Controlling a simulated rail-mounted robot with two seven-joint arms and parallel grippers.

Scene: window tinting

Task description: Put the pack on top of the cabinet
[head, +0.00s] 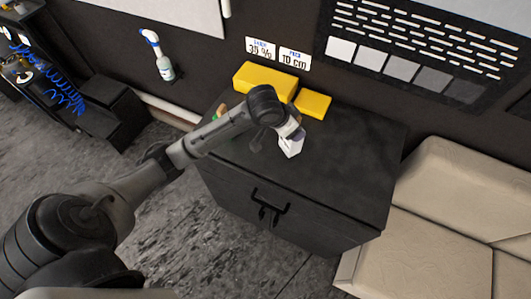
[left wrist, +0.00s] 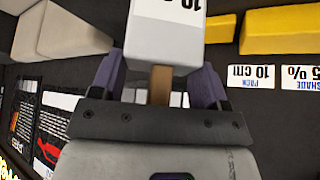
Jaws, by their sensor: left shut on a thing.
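The pack (head: 291,146) is a small white box in my left gripper (head: 290,132). In the left wrist view the pack (left wrist: 166,45) is a pale box with black print starting "10", between the purple fingers of my left gripper (left wrist: 160,75). The gripper is shut on it. The dark cabinet (head: 345,165) has a flat black top and a front handle. The pack is over the middle of the cabinet top; I cannot tell whether it touches the surface. My right gripper is not in view.
A long yellow block (head: 264,78) and a shorter yellow block (head: 313,103) lie along the cabinet's back edge. Wall labels (head: 294,58) read 35 % and 10 cm. A beige sofa (head: 450,200) stands at right. The cabinet top's right side is clear.

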